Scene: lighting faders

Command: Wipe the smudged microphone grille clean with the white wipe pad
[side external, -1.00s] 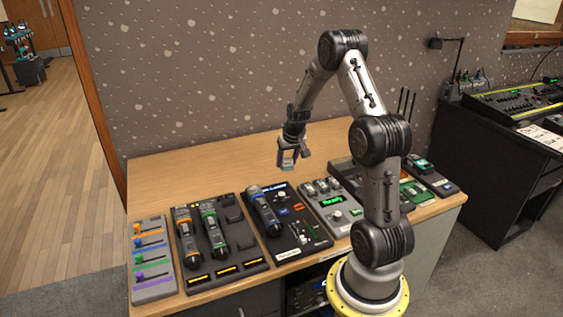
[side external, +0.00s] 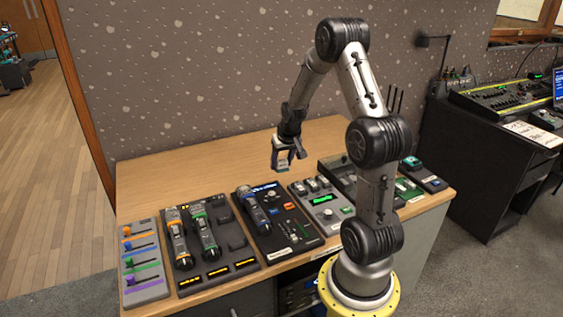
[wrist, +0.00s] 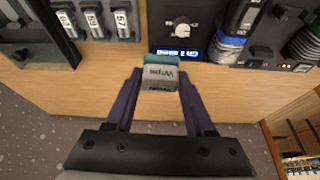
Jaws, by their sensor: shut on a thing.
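My gripper (side external: 283,164) is shut on a small block, the wipe pad (wrist: 160,78), pale grey-white with a teal far edge and lettering. In the wrist view the pad sits between the two dark fingertips. The gripper holds it above the back part of the table, clear of the panels. A microphone with a blue ring (side external: 254,208) lies on a dark panel, its grille towards the back. Two more microphones, orange-ringed (side external: 178,240) and green-ringed (side external: 205,232), lie on the panel to its left. I cannot tell which grille is smudged.
A fader panel (side external: 143,262) is at the far left of the table. A grey panel with a green display (side external: 322,203) and other devices stand to the right. The wooden tabletop (side external: 165,182) behind the panels is clear.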

